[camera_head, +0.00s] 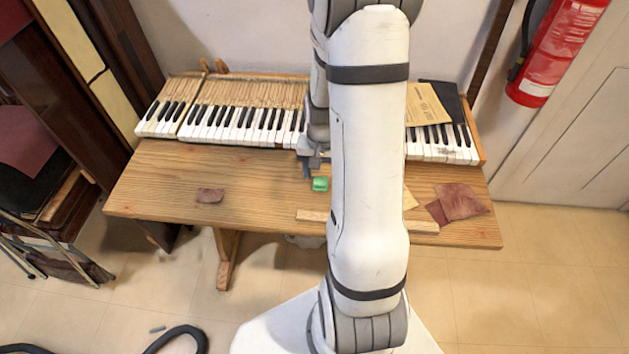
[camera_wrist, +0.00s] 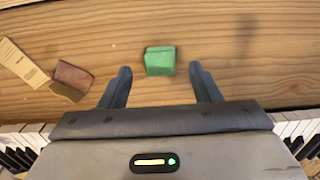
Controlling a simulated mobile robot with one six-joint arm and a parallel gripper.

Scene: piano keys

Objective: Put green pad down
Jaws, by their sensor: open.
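The green pad (camera_head: 320,184) lies on the wooden table (camera_head: 260,190) in front of the piano keys. In the wrist view the green pad (camera_wrist: 160,61) is a small block ahead of my gripper (camera_wrist: 161,82), centred between its two fingers. The fingers are wide apart with clear space on both sides of the pad and do not touch it. In the head view my gripper (camera_head: 310,168) is just behind the pad, partly hidden by my arm.
The keyboard (camera_head: 230,122) runs along the table's back. A wooden strip (camera_head: 313,215) lies near the front edge. A fire extinguisher (camera_head: 565,45) hangs on the right wall.

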